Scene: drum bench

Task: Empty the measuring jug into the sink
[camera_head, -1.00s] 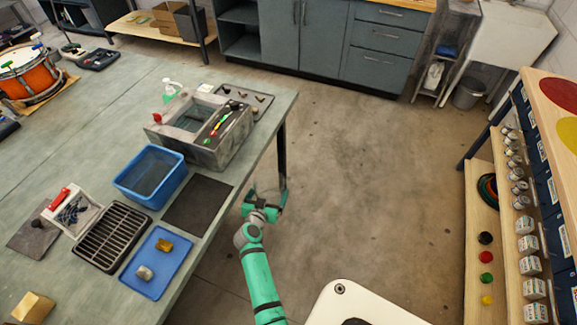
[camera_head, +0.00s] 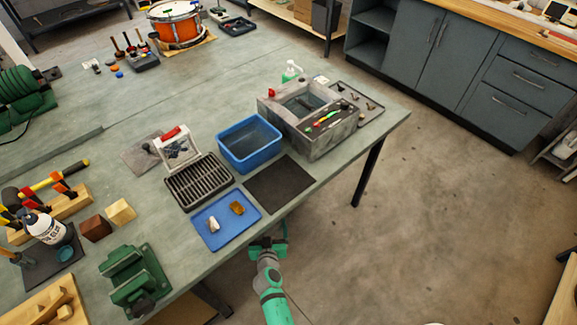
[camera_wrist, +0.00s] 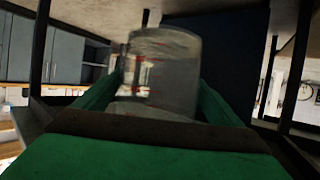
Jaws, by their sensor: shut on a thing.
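The measuring jug (camera_wrist: 165,70) is clear with red markings and sits between the fingers of my gripper (camera_wrist: 155,105) in the wrist view. My gripper is shut on it. What the jug contains cannot be made out. In the head view my gripper (camera_head: 268,246) is at the near edge of the bench, low beside the blue tray; the jug cannot be made out there. The sink (camera_head: 335,142) is a grey block with a recessed basin, on the bench toward its far right corner, beyond my gripper.
A blue tub (camera_head: 250,160) stands left of the sink. A dark mat (camera_head: 280,182), a black rack (camera_head: 198,185) and a blue tray (camera_head: 215,235) with two small pieces lie nearer. A green soap bottle (camera_head: 291,72) stands behind the sink. The floor right of the bench is clear.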

